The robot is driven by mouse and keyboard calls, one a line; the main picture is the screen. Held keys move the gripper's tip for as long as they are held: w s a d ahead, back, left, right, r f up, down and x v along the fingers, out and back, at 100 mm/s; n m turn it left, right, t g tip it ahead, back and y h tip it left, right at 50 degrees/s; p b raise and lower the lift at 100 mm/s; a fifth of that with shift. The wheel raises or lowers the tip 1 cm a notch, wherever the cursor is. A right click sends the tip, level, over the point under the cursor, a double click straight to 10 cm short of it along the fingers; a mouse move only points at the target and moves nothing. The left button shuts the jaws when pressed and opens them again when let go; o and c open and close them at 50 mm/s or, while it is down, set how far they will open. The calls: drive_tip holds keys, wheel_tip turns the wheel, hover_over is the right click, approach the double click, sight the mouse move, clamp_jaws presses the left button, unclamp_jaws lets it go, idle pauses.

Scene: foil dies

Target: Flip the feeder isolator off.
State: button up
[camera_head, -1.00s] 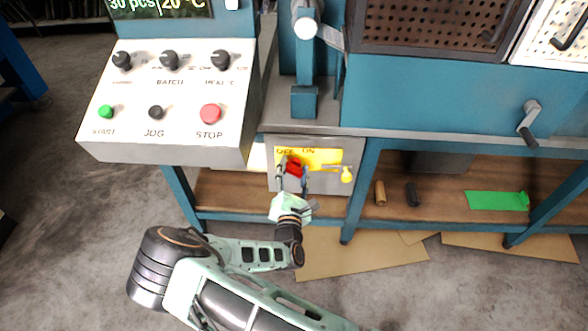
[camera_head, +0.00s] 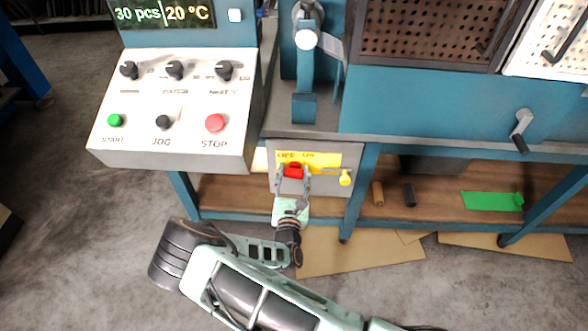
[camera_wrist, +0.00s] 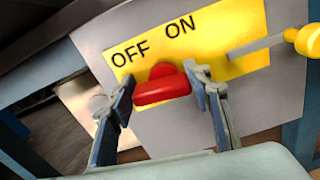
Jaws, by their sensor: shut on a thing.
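The feeder isolator is a grey box (camera_head: 350,158) under the machine's bench edge, with a yellow plate (camera_head: 322,157) marked OFF at left and ON at right. Its red handle (camera_head: 293,171) sits below the lettering. In the wrist view the red handle (camera_wrist: 160,90) lies across the space between my fingers, below OFF and ON. My gripper (camera_head: 293,176) is shut on the handle, one finger at each side; the fingertips show in the wrist view (camera_wrist: 159,78). Which mark the handle points to is not clear.
A yellow knob (camera_head: 345,178) on a rod is close to the right of my gripper. The sloping control panel (camera_head: 180,139) overhangs at the left. A table leg (camera_head: 362,190) stands to the right. A brown cylinder, a dark cylinder and a green sheet (camera_head: 490,201) lie on the lower shelf.

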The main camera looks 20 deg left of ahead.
drive_tip(key=shift+n+p, duration=0.3)
drive_tip(key=shift+n, duration=0.5)
drive_tip(key=o, duration=1.2)
drive_tip(key=v, duration=1.2)
drive_tip(key=shift+r, duration=0.1)
